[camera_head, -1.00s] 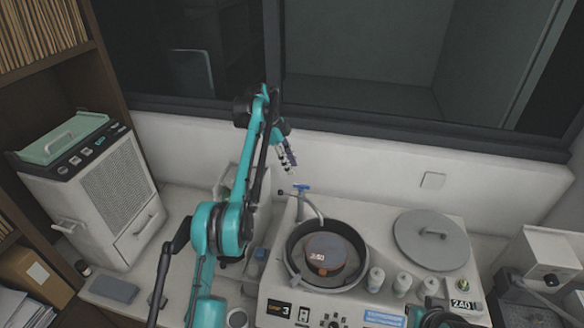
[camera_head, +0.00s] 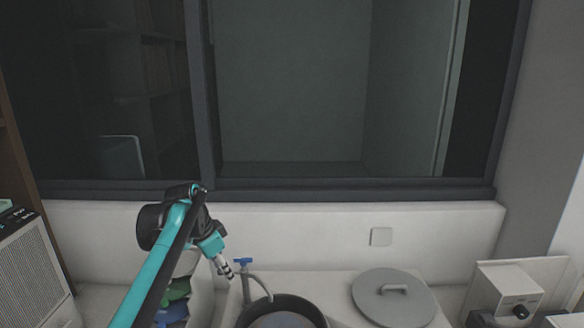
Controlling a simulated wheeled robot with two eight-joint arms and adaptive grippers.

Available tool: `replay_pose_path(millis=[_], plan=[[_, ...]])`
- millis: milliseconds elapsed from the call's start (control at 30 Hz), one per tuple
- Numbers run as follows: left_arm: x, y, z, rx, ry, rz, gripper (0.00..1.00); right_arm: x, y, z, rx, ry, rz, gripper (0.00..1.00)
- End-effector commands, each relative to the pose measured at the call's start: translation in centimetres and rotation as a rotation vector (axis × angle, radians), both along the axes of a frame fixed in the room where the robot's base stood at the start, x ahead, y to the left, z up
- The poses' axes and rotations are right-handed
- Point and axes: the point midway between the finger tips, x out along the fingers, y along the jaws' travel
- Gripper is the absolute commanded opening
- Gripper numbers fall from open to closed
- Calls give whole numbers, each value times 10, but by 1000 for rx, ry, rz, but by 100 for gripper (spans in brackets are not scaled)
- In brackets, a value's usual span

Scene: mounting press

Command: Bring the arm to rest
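My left arm comes up from the bottom left in teal and black. My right gripper is not in view.
A dark round bowl (camera_head: 320,318) sits below the tap, cut by the bottom edge. A grey lid (camera_head: 370,311) with a handle lies to its right. A white device (camera_head: 507,285) stands at the right, a vented white box (camera_head: 30,268) at the left. A wall and window close off the back.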

Motion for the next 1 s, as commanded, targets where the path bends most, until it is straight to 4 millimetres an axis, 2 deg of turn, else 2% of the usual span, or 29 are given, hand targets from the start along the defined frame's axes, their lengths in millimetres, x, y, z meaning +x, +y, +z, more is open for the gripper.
replay_pose_path(millis=[33, 167, 267, 400, 500, 600, 700, 800, 1000], plan=[[-23, -2, -21, 0, -13, 60, 30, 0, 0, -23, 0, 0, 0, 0], [-76, -4, -56, -10, -53, 230, 30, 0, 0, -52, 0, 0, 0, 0], [-118, -4, -91, -27, -89, 356, 30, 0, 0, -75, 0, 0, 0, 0], [-176, -3, -151, -65, -144, 527, 30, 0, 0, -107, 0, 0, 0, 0], [-213, -2, -197, -102, -183, 637, 30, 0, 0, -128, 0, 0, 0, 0], [-241, 0, -238, -138, -218, 725, 30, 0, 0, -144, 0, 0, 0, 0], [-260, 1, -268, -168, -242, 787, 30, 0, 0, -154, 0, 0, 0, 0], [-270, 2, -283, -186, -255, 823, 30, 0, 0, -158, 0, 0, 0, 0], [-272, 2, -287, -192, -260, 834, 30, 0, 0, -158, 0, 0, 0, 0]])
